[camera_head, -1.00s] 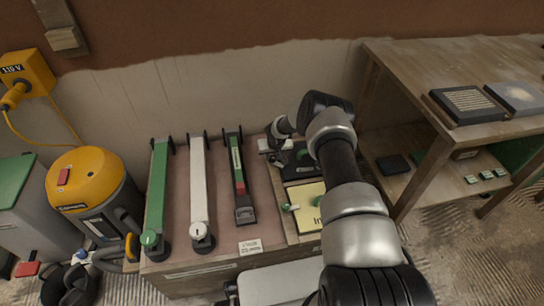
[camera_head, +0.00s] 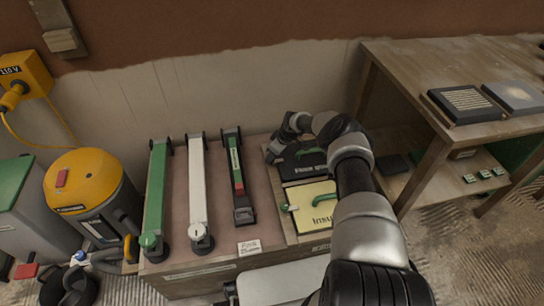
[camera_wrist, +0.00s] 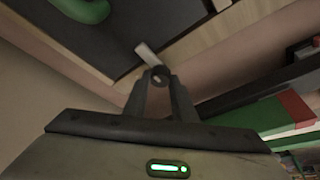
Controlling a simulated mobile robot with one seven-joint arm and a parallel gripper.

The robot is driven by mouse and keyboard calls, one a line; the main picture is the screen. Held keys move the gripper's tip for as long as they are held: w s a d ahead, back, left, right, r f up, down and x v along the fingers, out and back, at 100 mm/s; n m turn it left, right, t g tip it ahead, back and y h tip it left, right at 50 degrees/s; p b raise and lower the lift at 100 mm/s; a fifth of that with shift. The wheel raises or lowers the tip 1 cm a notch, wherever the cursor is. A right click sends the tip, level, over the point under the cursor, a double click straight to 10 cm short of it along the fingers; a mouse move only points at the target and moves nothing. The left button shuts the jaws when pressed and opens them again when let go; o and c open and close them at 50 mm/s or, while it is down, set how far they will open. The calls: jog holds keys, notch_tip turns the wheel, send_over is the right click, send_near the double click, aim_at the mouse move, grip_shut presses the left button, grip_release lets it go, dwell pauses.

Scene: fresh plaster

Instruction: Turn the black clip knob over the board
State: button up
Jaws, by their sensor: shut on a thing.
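The black board (camera_head: 306,172) with pale lettering and a green handle lies at the back right of the bench, partly hidden by my arm. In the wrist view the dark board (camera_wrist: 125,38) fills the upper part, with its green handle (camera_wrist: 88,8). The black clip knob (camera_wrist: 160,74) sits beside the board's edge, between my fingertips. Its pale tab (camera_wrist: 147,53) points from the knob onto the board's edge. My gripper (camera_wrist: 158,84) is shut on the knob. In the head view my gripper (camera_head: 271,156) is at the board's left side; the knob is hidden there.
Green, white and black long tools (camera_head: 197,185) lie to the left. A wooden shelf table (camera_head: 400,60) stands close on the right. The wall is behind.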

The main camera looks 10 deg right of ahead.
jog(key=shift+n, duration=0.3)
jog(key=o, duration=1)
jog(key=shift+o, duration=0.2)
jog(key=p+v, duration=0.5)
jog(key=v, duration=1.2)
jog(key=shift+r+p, duration=0.25)
jog(key=shift+p, duration=0.05)
jog(key=shift+w+d, duration=0.1)
jog(key=shift+w, duration=0.05)
